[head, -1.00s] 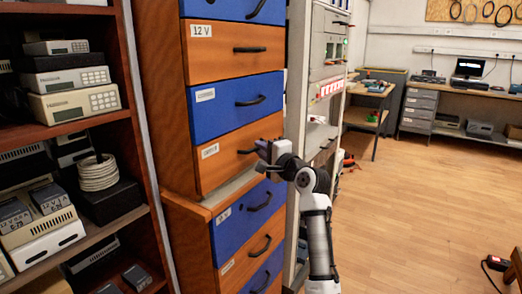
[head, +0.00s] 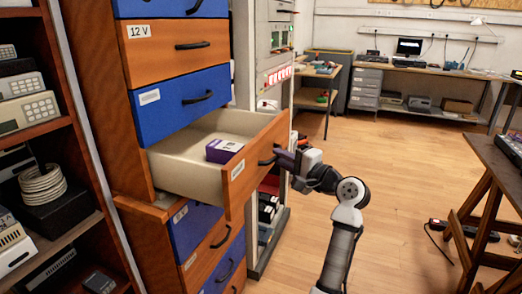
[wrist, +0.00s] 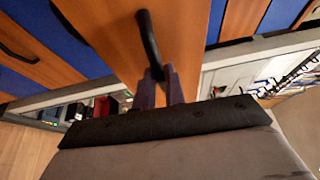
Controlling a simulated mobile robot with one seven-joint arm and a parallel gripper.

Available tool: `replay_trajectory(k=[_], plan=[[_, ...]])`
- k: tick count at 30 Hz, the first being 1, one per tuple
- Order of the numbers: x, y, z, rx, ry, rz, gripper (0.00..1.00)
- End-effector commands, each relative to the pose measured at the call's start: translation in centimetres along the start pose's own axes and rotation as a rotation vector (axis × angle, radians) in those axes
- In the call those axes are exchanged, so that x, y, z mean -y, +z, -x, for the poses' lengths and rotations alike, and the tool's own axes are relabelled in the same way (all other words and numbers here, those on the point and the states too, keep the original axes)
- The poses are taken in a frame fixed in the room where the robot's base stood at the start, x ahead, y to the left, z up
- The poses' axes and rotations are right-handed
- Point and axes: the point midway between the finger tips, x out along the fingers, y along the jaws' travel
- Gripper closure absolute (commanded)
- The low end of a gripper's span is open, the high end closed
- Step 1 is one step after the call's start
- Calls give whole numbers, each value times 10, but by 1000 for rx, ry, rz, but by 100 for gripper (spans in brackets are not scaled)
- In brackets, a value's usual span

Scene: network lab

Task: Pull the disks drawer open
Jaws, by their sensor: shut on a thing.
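An orange-fronted drawer (head: 255,158) stands well out of the cabinet, its pale inside showing. The small label on its front is too small to read. A purple and white box (head: 224,151) lies inside it. My gripper (head: 281,158) is at the right part of the drawer front, on its black handle (head: 266,162). In the wrist view my gripper (wrist: 160,84) has its two purple fingers shut on the lower end of the dark handle (wrist: 149,42), against the orange front.
Closed blue and orange drawers (head: 182,101) sit above and below the open one. A shelf of instruments (head: 30,130) is at the left. An equipment rack (head: 275,70) stands behind. Wooden floor is clear ahead; a table (head: 500,165) stands at the right.

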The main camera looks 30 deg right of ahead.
Motion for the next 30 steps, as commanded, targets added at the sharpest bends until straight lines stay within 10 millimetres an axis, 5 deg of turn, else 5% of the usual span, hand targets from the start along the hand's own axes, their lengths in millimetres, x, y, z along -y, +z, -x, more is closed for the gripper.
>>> replay_trajectory(k=[9, 21, 22, 26, 30], plan=[[0, -10, 25, 2, 2, -1, 100], [0, -11, 27, 3, 2, -1, 100], [0, -11, 27, 4, 2, -1, 87], [0, -11, 27, 3, 1, -1, 70], [1, -11, 27, 2, 1, -1, 67]])
